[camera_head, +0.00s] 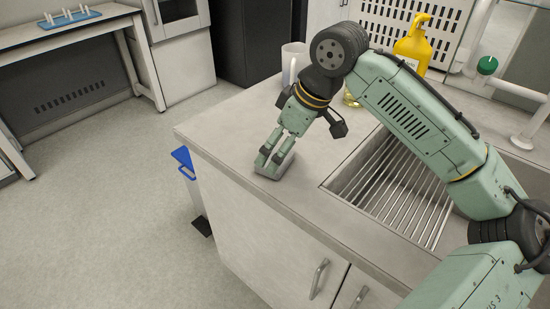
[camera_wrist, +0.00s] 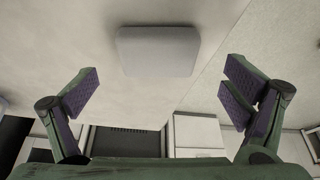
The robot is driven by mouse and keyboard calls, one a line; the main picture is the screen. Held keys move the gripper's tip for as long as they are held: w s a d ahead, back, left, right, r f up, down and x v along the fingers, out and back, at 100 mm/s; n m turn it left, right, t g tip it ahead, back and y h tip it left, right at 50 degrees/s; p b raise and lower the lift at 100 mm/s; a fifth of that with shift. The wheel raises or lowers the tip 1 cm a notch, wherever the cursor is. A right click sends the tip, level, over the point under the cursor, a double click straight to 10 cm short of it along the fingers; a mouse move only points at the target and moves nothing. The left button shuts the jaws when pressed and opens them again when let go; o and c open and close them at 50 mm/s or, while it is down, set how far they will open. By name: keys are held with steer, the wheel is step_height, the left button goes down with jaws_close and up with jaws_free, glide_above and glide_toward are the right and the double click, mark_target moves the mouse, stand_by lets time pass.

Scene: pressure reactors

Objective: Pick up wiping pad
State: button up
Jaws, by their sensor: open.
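The wiping pad (camera_wrist: 158,52) is a light grey rounded block. In the wrist view it lies on the pale worktop, beyond and between the spread fingers. In the head view the pad (camera_head: 274,166) sits near the worktop's left edge, partly hidden behind my gripper (camera_head: 270,153). In the wrist view my gripper (camera_wrist: 165,97) is open, with one finger at the left and one at the right, and nothing between the fingertips. The head view does not show clearly whether the fingers touch the pad.
A sink with a metal rack (camera_head: 397,190) lies right of the pad. A yellow bottle (camera_head: 411,48) and a whitish container (camera_head: 292,58) stand behind my arm. The worktop's edge is close on the left, with a blue-lidded bin (camera_head: 185,160) below. The worktop around the pad is clear.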

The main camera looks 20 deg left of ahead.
steer(key=shift+x, duration=1.45)
steer(key=shift+w, duration=0.15)
steer(key=shift+c, duration=0.4)
steer(key=c, duration=0.8)
steer(key=shift+r, duration=0.1)
steer(key=shift+c, duration=0.2)
